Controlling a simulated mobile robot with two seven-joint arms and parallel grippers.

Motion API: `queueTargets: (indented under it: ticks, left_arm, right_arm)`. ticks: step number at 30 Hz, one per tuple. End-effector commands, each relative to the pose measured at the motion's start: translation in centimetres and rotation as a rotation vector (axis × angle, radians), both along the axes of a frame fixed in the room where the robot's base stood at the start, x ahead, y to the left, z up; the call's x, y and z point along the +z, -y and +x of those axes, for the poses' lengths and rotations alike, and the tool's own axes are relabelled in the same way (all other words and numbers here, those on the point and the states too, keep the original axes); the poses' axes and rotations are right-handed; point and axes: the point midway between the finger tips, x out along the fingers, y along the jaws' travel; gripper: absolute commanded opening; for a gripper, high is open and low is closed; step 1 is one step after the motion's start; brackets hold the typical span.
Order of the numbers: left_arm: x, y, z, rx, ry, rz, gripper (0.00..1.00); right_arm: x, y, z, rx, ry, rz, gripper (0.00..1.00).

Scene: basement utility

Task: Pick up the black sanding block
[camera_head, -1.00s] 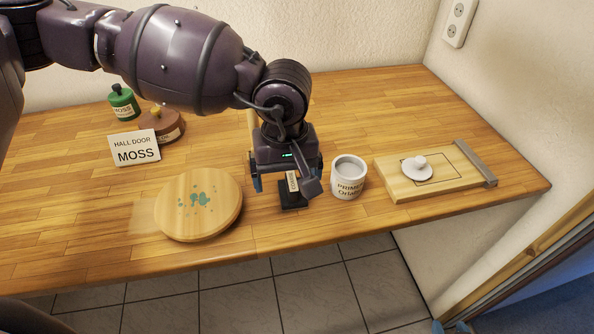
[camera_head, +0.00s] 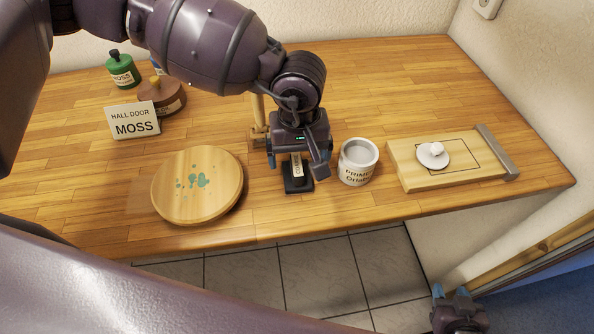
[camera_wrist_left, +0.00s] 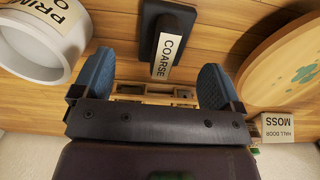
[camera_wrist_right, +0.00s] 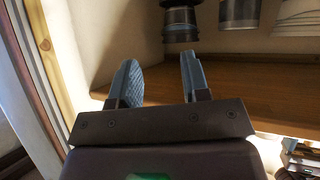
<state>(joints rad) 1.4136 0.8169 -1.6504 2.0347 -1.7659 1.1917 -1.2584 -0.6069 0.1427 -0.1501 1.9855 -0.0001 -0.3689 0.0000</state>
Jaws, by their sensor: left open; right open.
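The black sanding block (camera_head: 298,184) lies on the worktop near its front edge, with a white label reading COARSE. In the left wrist view the block (camera_wrist_left: 151,30) shows beyond and between the fingertips. My left gripper (camera_head: 297,160) is open and empty just behind and above the block; in its own wrist view the blue fingers (camera_wrist_left: 157,78) stand apart on either side of the block's line. My right gripper (camera_head: 459,312) is low at the right, off the worktop's front; its wrist view shows its fingers (camera_wrist_right: 158,78) apart and empty.
The white primer pot (camera_head: 358,164) stands close to the right of the block. A round wooden board (camera_head: 197,186) with green paint spots lies left. A wooden board (camera_head: 455,175) with a white knob (camera_head: 434,151) lies right. The HALL DOOR MOSS card (camera_head: 134,121) stands behind.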

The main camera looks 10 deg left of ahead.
Motion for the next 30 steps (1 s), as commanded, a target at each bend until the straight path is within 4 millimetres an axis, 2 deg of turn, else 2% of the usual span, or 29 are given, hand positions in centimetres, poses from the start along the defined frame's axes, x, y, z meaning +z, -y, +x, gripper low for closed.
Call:
queueTargets:
  ticks: [12,20,30]
  left_arm:
    - [-4.6,-0.3,-0.5,0.001,0.0,0.001,0.92]
    - [-5.0,-0.3,-0.4,0.001,0.001,0.0,0.9]
    - [-4.9,-0.3,-0.4,0.001,0.001,0.001,0.38]
  right_arm:
    - [1.8,-0.2,1.1,0.005,0.031,0.0,0.43]
    - [1.5,-0.1,0.9,0.004,0.025,0.001,0.43]
    - [0.7,0.0,-0.1,-0.001,0.0,0.0,0.43]
